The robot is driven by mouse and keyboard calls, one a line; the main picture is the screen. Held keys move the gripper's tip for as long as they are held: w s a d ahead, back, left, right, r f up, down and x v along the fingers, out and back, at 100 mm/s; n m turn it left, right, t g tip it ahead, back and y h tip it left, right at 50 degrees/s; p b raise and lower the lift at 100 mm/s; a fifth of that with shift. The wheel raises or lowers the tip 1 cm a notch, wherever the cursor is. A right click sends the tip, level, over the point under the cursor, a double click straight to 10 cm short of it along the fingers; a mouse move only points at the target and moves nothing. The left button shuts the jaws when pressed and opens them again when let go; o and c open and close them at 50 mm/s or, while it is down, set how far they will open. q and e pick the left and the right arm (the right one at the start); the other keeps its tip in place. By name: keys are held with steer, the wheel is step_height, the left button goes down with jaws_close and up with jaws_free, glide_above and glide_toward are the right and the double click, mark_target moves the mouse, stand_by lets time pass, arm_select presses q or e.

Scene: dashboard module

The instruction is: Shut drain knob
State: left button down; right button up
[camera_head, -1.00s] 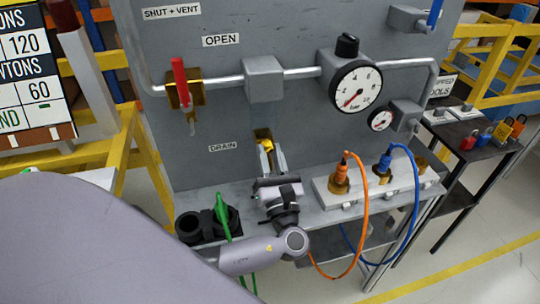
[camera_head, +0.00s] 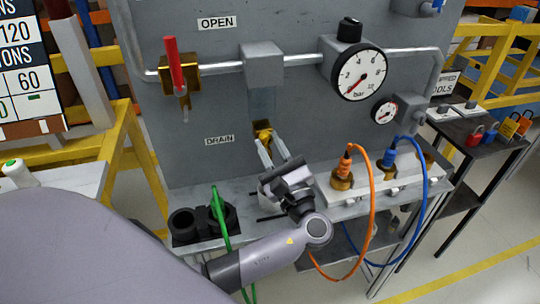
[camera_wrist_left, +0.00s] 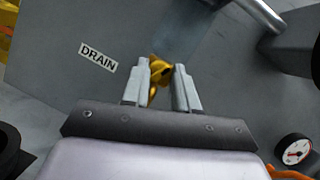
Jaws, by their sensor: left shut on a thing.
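The brass drain knob (camera_head: 263,134) sits on the grey panel just right of the DRAIN label (camera_head: 219,140). It also shows in the left wrist view (camera_wrist_left: 160,69), between the fingertips. My left gripper (camera_head: 270,147) reaches up to it from below and is shut on it, its hand tilted. In the left wrist view the two pale fingers (camera_wrist_left: 160,78) flank the brass, which they partly hide. My right gripper is not in view.
A red-handled valve (camera_head: 174,65) stands upper left on the pipe. A large gauge (camera_head: 360,75) and a small gauge (camera_head: 384,110) are to the right. Orange (camera_head: 370,220) and blue (camera_head: 425,200) hoses loop at the lower right. Black cups (camera_head: 186,226) and a green hose (camera_head: 220,225) stand lower left.

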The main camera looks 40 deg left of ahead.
arm_select(q)
steer(key=n+g+b, duration=0.1)
steer(key=n, duration=0.2)
steer(key=n+g+b, duration=0.1)
steer(key=n, duration=0.2)
steer(key=shift+f+g+b, duration=0.1)
steer(key=shift+g+b, duration=0.3)
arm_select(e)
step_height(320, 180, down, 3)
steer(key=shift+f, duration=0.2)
arm_select(q)
steer(key=c, duration=0.9)
jaws_free()
